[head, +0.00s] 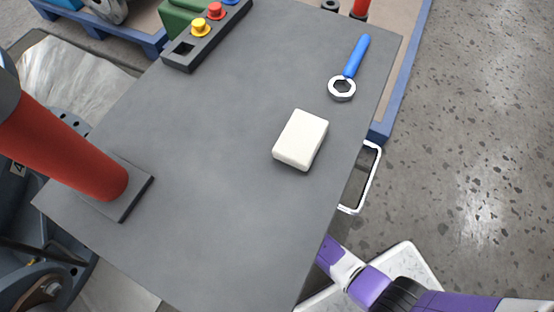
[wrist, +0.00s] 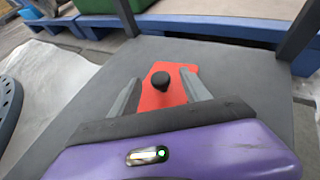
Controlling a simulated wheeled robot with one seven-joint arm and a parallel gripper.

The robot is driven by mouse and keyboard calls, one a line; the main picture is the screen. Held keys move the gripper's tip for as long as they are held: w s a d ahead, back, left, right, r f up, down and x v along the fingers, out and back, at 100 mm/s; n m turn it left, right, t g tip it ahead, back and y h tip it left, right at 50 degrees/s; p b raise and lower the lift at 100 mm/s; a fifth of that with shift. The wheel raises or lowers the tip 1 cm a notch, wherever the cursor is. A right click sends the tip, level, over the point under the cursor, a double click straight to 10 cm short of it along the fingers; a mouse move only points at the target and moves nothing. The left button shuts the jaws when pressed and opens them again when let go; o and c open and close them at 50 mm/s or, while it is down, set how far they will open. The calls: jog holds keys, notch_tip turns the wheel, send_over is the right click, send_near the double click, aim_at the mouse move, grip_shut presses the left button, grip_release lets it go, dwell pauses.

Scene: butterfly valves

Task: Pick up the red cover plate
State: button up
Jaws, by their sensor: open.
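The red cover plate (wrist: 150,98) shows in the wrist view, lying flat on a grey surface with a black knob (wrist: 161,80) standing on it. My gripper (wrist: 160,77) is open, with one grey finger on each side of the plate and knob. I cannot tell whether either finger touches the plate. The near part of the plate is hidden behind my gripper's body. In the head view the plate is not seen. There my purple arm passes beside and below the table edge, and the gripper is hidden by the grey tabletop (head: 215,130).
On the tabletop are a white block (head: 301,139), a blue-handled ring wrench (head: 356,56), a button strip (head: 180,62) and a red post (head: 75,160). Dark uprights (wrist: 298,28) flank the surface in the wrist view. A blue pallet (wrist: 215,30) lies beyond.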

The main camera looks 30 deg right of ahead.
jog(key=b+x, duration=0.2)
jog(key=x, duration=0.2)
jog(key=shift+s+f, duration=0.1)
jog(key=shift+f, duration=0.1)
jog(key=shift+r, duration=0.1)
grip_shut()
